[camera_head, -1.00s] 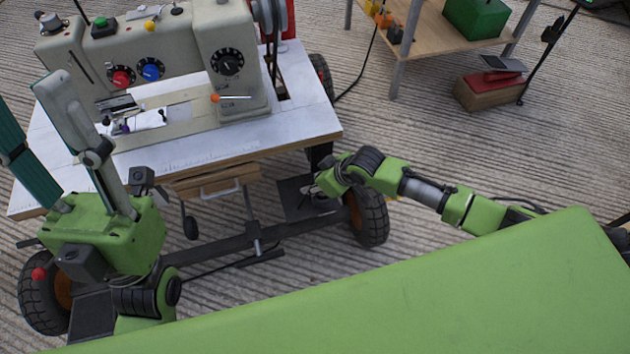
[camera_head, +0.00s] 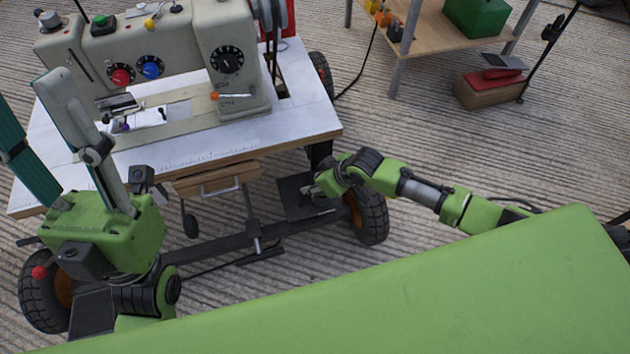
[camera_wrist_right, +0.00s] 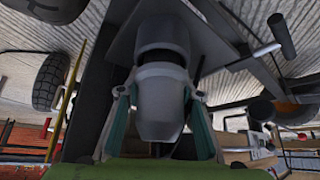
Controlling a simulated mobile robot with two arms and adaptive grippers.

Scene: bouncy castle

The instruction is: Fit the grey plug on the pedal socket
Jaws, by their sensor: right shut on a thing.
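The grey plug (camera_wrist_right: 160,105) is in the middle of the right wrist view, between the teal-padded fingers of my right gripper (camera_wrist_right: 157,96), which is shut on it. Its far end meets a dark round collar (camera_wrist_right: 160,56) under a grey housing, apparently the pedal socket. I cannot tell whether it is seated or only lined up. In the head view the right gripper (camera_head: 318,190) is beside the dark pedal plate (camera_head: 296,207) under the sewing machine table, and the plug is not clearly visible there. My left gripper (camera_head: 27,100) is raised at the left, open and empty.
The sewing machine (camera_head: 150,60) stands on a white-topped wheeled table (camera_head: 200,150). A wooden drawer (camera_head: 217,180) and dark frame bars (camera_head: 225,240) are close to the pedal. A wheel (camera_head: 369,215) stands right of it.

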